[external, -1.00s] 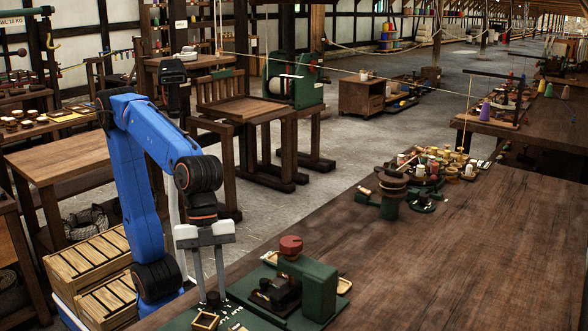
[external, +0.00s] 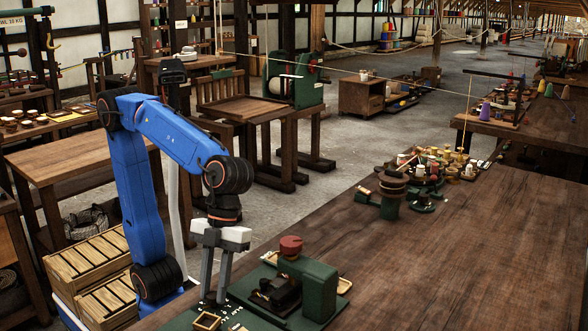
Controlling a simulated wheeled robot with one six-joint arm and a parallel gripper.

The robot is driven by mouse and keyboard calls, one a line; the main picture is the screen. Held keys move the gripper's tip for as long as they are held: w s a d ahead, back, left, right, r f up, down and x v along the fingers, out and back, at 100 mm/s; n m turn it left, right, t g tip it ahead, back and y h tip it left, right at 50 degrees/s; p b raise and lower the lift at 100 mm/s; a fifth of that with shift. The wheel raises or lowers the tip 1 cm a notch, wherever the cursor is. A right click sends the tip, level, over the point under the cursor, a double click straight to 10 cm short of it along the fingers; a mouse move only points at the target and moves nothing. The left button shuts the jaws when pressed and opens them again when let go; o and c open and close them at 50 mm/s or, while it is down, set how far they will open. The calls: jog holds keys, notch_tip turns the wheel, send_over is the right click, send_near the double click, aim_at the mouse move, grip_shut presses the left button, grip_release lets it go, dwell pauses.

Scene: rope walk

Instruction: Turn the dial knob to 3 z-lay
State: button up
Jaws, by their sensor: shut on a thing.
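My gripper (external: 213,296) points down at the near edge of the bench. Its two grey fingers are shut on the dark dial knob (external: 212,298), which is small here and mostly hidden between the fingertips. White marks of the dial (external: 235,318) show on the green base to the right of the fingers. I cannot read the labels or tell which mark the knob points at.
A small wooden tray (external: 207,321) lies in front of the fingers. The brown bench (external: 440,265) is clear to the right.

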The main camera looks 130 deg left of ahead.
dwell(0.4)
jog(key=o, duration=1)
jog(key=shift+o, duration=0.2)
jog(key=shift+a+r, duration=0.1)
jog(key=v, duration=1.7)
jog(key=s+a+f+n+t+y, duration=0.1)
jog(key=s+a+f+n+y, duration=0.1)
jog(key=s+f+n, duration=0.5)
jog(key=s+a+f+n+t+y, duration=0.2)
jog(key=s+f+n, duration=0.5)
jog(key=s+f, duration=0.7)
notch_tip(320, 180, down, 5)
jog(key=shift+s+a+f+n+t, duration=0.1)
jog(key=shift+s+a+n+t, duration=0.25)
jog(key=shift+a, duration=0.25)
